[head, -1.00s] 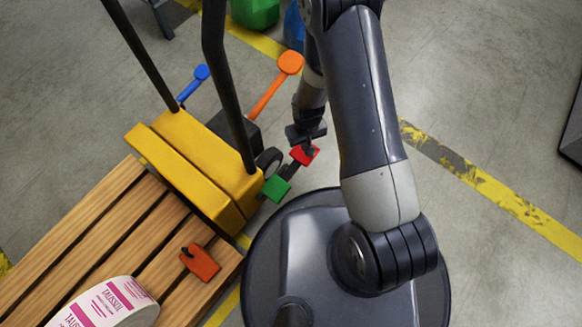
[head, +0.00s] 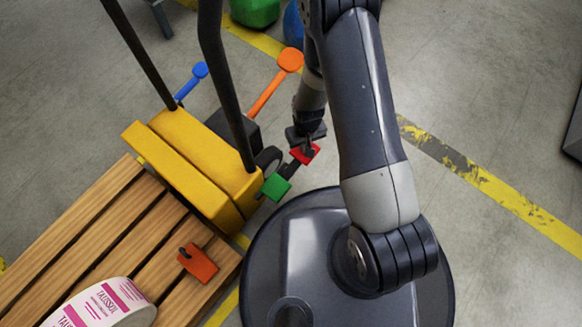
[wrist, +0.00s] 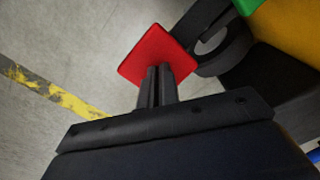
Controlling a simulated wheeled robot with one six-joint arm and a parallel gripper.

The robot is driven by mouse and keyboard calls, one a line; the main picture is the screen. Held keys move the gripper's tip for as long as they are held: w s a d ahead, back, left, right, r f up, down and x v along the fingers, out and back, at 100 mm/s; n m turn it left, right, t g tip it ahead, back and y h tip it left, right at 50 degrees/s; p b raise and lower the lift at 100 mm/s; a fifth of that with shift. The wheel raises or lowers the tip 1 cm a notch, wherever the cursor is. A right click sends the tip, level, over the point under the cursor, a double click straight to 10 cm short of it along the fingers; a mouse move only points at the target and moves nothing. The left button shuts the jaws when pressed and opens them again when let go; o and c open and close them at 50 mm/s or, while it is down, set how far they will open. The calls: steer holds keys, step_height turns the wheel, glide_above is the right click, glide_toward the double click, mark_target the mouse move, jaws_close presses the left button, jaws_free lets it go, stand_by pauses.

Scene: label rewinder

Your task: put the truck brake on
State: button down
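The yellow pallet truck (head: 190,160) stands left of my arm. A red pedal (head: 312,150) and a green pedal (head: 276,187) stick out from its near right side, by the dark wheel. My gripper (head: 308,148) points down at the red pedal. In the wrist view its two fingers (wrist: 157,84) are side by side with almost no gap. Their tips overlap the lower middle of the red pedal (wrist: 155,50); whether they touch it I cannot tell. The green pedal (wrist: 247,6) shows only at the top edge there.
An orange-knobbed lever (head: 275,80) and a blue-knobbed lever (head: 190,80) rise from the truck. Black handle bars stand near them. A wooden pallet (head: 100,225) carries a label roll (head: 105,305) and an orange-red block (head: 200,264). Open floor lies to the right.

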steer(key=shift+f+b, duration=0.9)
steer(key=shift+f, duration=0.4)
steer(key=shift+r, duration=0.2)
step_height(320, 180, up, 9)
steer(key=p, duration=0.6)
steer(key=shift+f, duration=0.25)
step_height(320, 180, down, 9)
steer(key=b, duration=0.6)
steer(key=shift+r+p, duration=0.4)
steer(key=shift+r, duration=0.35)
